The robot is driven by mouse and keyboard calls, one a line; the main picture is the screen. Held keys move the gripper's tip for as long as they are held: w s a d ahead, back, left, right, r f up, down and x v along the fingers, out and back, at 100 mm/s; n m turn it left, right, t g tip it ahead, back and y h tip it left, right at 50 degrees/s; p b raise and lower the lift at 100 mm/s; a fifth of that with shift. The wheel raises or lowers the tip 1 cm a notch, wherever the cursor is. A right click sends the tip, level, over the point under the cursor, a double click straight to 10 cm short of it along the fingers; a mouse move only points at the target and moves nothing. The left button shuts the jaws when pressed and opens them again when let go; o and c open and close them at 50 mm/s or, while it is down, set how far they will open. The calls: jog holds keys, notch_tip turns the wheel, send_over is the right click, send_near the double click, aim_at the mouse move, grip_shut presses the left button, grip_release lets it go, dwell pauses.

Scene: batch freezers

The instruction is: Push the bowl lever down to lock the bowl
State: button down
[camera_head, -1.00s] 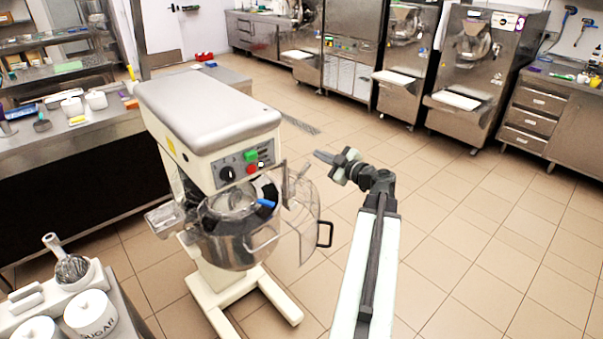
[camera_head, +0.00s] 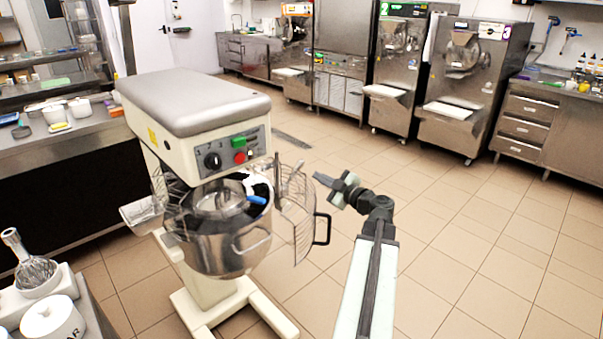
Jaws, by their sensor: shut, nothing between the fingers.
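The planetary mixer (camera_head: 190,103) stands left of centre with its steel bowl (camera_head: 215,240) under the head. The wire guard (camera_head: 298,215) is swung open at the bowl's right side, with a black handle (camera_head: 322,229). Thin upright metal pieces (camera_head: 283,180) show by the guard's top; I cannot tell whether one is the bowl lever. A blue-ended piece (camera_head: 257,200) shows at the bowl's rim. My gripper (camera_head: 318,178) is shut and empty, pointing left, just right of the guard in the picture. I see no clear contact.
A counter (camera_head: 85,135) with white tubs runs behind the mixer. A whisk (camera_head: 35,262) and white canister (camera_head: 50,322) stand at the lower left. Steel freezers (camera_head: 463,85) and a drawer cabinet (camera_head: 530,125) line the back. The tiled floor (camera_head: 450,240) at right is clear.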

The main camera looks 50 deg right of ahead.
jog(key=shift+w, duration=0.1)
jog(key=w+d, duration=0.1)
jog(key=w, duration=0.8)
jog(key=shift+w+f, duration=0.15)
jog(key=shift+w, duration=0.2)
